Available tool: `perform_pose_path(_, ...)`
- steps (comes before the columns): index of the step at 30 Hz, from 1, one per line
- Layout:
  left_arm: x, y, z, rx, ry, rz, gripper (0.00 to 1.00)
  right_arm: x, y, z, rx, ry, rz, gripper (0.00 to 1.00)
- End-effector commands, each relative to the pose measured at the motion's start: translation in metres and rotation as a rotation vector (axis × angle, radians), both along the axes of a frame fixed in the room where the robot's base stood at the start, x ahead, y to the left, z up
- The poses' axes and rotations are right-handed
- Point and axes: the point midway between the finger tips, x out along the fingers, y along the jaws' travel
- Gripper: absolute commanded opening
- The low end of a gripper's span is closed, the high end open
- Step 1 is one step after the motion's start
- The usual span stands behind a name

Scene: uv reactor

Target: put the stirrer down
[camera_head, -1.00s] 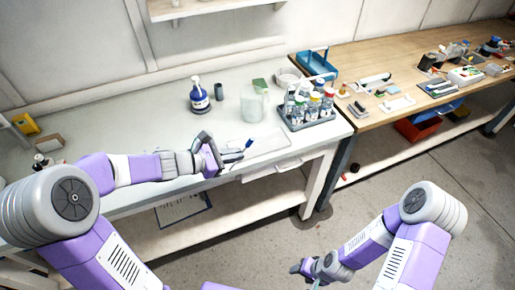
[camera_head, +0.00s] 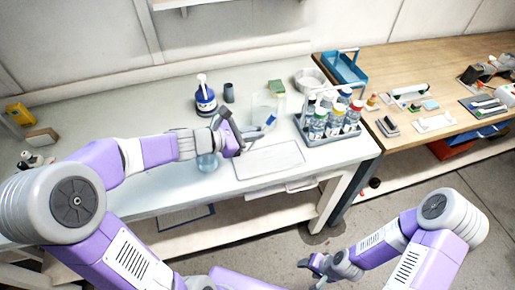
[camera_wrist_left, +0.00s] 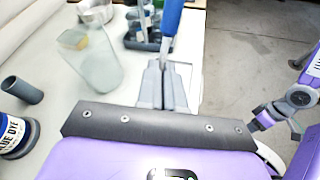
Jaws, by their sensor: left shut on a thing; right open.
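The stirrer (camera_head: 270,120) shows a blue end and is held in my left gripper (camera_head: 241,136) over the white bench. A pale flat tray (camera_head: 270,163) lies on the bench just in front of the gripper. A clear beaker (camera_head: 265,103) stands behind it and also shows in the left wrist view (camera_wrist_left: 92,58). My right gripper (camera_head: 314,263) is open and empty, low beside the bench.
A bottle rack (camera_head: 303,130) stands right of the tray. A blue dye bottle (camera_head: 205,98) and a dark cylinder (camera_head: 229,92) stand behind my left arm. A small glass vessel (camera_head: 207,163) sits below my left wrist.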

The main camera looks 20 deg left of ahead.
Motion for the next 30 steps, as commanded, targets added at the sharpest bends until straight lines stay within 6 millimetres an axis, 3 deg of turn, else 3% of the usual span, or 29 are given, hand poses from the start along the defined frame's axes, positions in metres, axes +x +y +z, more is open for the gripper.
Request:
perform_pose_path(10,0.0,0.0,-0.05,0.0,0.002,0.0,0.0,0.0,0.0,-0.025,0.0,-0.001,0.0,0.57)
perform_pose_path(24,0.0,0.0,-0.057,0.001,-0.002,-0.001,0.0,0.001,0.0,-0.029,0.0,-0.001,0.0,0.57)
perform_pose_path(27,0.0,0.0,-0.056,0.001,-0.001,0.0,0.2,0.001,0.0,-0.028,0.0,-0.001,0.0,0.57)
perform_pose_path(30,0.0,0.0,-0.056,0.001,-0.001,0.0,0.32,0.001,0.0,-0.028,0.0,-0.001,0.0,0.57)
